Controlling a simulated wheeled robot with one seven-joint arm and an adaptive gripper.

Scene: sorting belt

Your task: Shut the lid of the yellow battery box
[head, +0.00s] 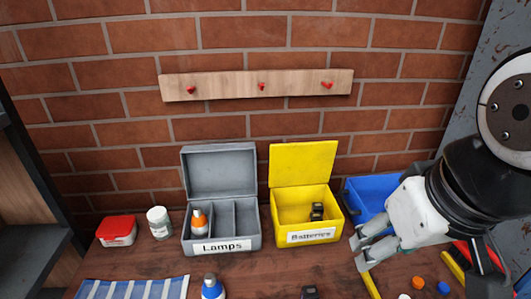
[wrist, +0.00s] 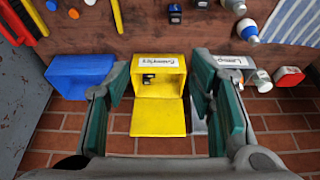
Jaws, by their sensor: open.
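The yellow battery box (head: 307,215) stands at the back of the bench against the brick wall, with a "Batteries" label on its front. Its yellow lid (head: 303,164) is open, standing up and leaning back toward the wall. Dark batteries (head: 317,211) lie inside at the right. In the wrist view the box (wrist: 182,72) and its lid (wrist: 158,117) show between my fingers. My gripper (head: 362,252) is open and empty, in front of the blue bin and to the right of the box. It also shows in the wrist view (wrist: 160,95).
A grey "Lamps" box (head: 221,244) with its lid open stands left of the yellow box. A blue bin (head: 365,197) is close on its right. A red-lidded tub (head: 117,231), a white jar (head: 159,222) and a striped cloth (head: 132,288) lie left. Small loose items lie in front.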

